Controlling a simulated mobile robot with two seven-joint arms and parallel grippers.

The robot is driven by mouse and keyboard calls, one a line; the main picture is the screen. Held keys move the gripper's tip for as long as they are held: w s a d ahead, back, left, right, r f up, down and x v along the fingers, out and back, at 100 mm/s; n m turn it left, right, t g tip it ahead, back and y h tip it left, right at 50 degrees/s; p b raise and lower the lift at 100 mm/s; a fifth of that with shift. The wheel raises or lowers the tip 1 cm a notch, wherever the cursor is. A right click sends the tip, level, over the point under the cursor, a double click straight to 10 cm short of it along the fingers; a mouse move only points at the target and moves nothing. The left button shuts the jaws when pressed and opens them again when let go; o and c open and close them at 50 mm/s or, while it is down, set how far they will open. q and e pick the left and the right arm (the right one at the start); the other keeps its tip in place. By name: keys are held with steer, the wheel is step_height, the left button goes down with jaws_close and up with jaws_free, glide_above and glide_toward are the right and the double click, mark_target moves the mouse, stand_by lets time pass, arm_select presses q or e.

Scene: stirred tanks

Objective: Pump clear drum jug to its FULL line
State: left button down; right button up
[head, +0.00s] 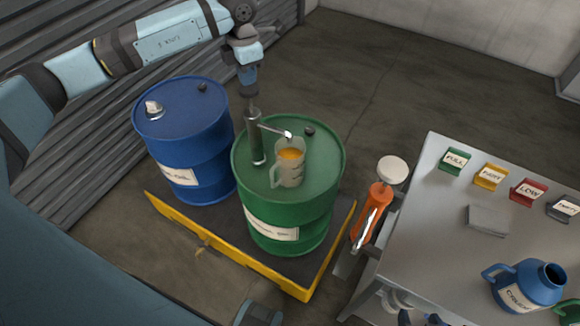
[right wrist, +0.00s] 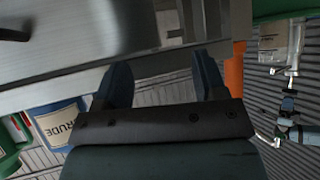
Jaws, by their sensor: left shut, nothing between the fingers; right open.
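A clear jug (head: 290,168) with orange liquid stands upright on the green drum (head: 315,218), below the spout (head: 275,130) of a grey hand pump (head: 256,140). The liquid's level against the jug's marks is too small to read. My left gripper (head: 250,92) is shut and empty, pointing down right above the pump's top. I cannot tell whether it touches the pump. My right gripper is open in the right wrist view (right wrist: 162,82), its two blue fingers apart with nothing between them, by the metal table.
A blue drum (head: 190,145) stands left of the green one on a yellow-edged pallet (head: 250,270). An orange pump-like tool (head: 372,215) stands right of it. The metal table (head: 420,220) holds FULL (head: 454,160), yellow, LOW (head: 528,191) and dark tags, a grey pad and a blue jug (head: 528,285).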

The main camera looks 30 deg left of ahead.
arm_select(q)
steer(key=shift+f+b, duration=0.85)
steer(key=shift+f, duration=0.5)
arm_select(e)
steer(key=shift+w+a+f, duration=0.15)
steer(key=shift+w+f, duration=0.1)
steer(key=shift+f, duration=0.05)
arm_select(q)
steer(key=shift+r, duration=0.1)
steer(key=shift+r+p, duration=0.85)
steer(key=shift+r, duration=0.7)
arm_select(e)
steer(key=shift+r, duration=0.7)
arm_select(q)
steer(key=shift+r+p, duration=1.4)
steer(key=shift+r, duration=1.15)
arm_select(e)
steer(key=shift+r, duration=1.4)
